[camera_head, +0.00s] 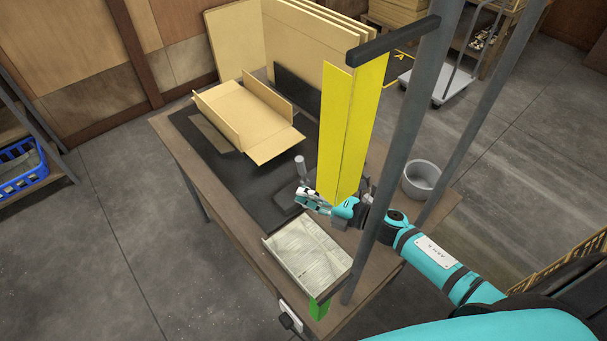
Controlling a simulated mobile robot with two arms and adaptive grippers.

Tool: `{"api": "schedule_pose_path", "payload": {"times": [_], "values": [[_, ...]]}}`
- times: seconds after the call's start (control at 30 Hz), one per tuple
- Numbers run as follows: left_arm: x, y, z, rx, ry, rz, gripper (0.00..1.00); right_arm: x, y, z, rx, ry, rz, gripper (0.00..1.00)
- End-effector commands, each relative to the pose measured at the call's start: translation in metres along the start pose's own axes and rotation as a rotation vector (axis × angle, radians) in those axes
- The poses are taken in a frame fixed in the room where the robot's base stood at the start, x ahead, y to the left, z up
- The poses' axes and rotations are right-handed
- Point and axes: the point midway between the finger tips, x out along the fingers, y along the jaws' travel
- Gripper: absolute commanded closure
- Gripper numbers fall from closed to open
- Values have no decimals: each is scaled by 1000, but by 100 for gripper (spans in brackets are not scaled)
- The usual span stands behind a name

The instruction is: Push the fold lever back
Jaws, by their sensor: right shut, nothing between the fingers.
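The fold lever (301,168) is a small grey handle that stands up at the right side of the black mat on the table. Its lower end is partly hidden behind my right gripper. My right gripper (304,196) is shut and empty, just below the lever in the picture. I cannot tell whether it touches the lever. A cardboard tray (225,108) with raised side walls and a flap down at the front lies on the black mat (247,185). My left gripper is not in view.
Tall yellow panels (338,125) stand right behind my right gripper. A grey post (404,130) rises in front of them. A shallow tray (310,250) sits at the table's near end, and a grey pot (422,178) stands at the right. Large cardboard sheets (310,45) lean at the back.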

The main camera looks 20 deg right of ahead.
Motion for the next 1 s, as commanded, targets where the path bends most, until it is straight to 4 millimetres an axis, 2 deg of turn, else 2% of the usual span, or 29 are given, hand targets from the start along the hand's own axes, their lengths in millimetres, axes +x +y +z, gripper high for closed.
{"api": "schedule_pose_path", "payload": {"times": [0.03,0.1,0.2,0.4,0.77,1.0], "values": [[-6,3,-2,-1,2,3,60,12,4,1,1,-2,4,100],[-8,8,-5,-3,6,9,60,23,3,3,-1,-1,1,100],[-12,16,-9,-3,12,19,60,24,2,21,-2,-3,-1,100],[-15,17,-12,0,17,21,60,28,0,37,-1,-1,-1,100],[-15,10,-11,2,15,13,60,28,-1,39,1,0,0,100],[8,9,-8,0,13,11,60,22,-3,54,152,-1,61,100]]}}
